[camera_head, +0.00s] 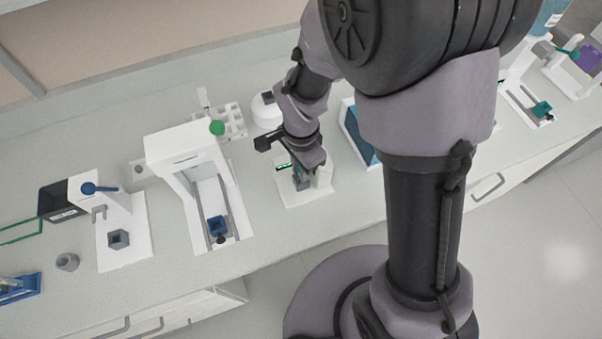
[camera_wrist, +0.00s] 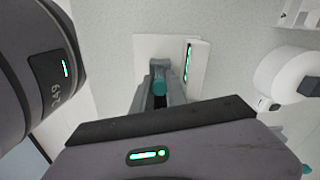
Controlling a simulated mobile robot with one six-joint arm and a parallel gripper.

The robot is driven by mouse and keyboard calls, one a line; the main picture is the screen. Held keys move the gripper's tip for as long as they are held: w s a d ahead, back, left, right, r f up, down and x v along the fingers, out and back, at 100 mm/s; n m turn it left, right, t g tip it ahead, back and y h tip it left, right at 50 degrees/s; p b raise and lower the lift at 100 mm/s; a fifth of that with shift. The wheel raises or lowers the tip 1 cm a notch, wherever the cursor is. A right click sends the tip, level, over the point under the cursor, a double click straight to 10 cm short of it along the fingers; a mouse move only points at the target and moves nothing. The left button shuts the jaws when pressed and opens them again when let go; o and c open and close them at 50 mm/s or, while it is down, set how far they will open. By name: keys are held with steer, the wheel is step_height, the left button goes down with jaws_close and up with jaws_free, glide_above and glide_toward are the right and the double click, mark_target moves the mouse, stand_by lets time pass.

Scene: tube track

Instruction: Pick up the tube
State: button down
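A tube with a teal end (camera_wrist: 159,79) shows in the wrist view between the grey fingers of my gripper (camera_wrist: 158,70). The fingers lie on both sides of it; whether they touch it is too small to tell. In the head view my gripper (camera_head: 301,182) points down over a white stand (camera_head: 318,198) near the front of the bench. The tube is mostly hidden there by the gripper. The stand's white plate and its upright block with a green display (camera_wrist: 190,55) also show in the wrist view, just beyond the fingers.
A white frame-shaped device (camera_head: 180,145) stands to the left, with a white tube rack (camera_head: 232,118) behind it. A round white device (camera_head: 266,108) is behind my wrist. A blue-topped box (camera_head: 357,132) stands close to the right.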

step_height(320, 180, up, 10)
steer(key=p, duration=0.3)
steer(key=shift+r, duration=0.1)
